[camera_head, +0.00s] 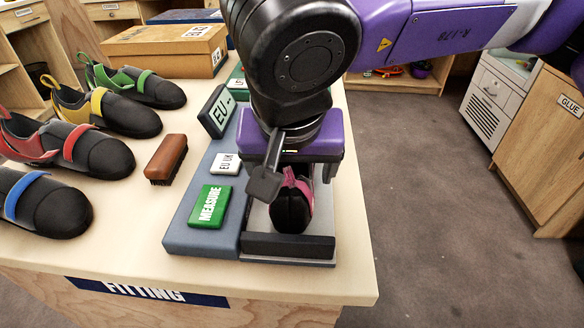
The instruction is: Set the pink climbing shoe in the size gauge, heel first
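The pink climbing shoe (293,208), with a black rounded end toward the camera, is in the tray of the size gauge (180,238). The gauge is a blue-grey base with a green MEASURE button (209,205), an EU UK button (226,163) and a tilted EU display (216,111). My gripper (298,178) is directly over the shoe and hides its far part. The fingers are mostly hidden, so I cannot tell whether they touch the shoe. A dark bar (289,246) crosses the tray's near end, just in front of the shoe.
A brown brush (167,158) lies left of the gauge. Blue (45,208), red (75,147), yellow (115,112) and green (140,86) shoes line the table's left side. A cardboard box (165,48) stands behind. The table's right edge is close to the gauge.

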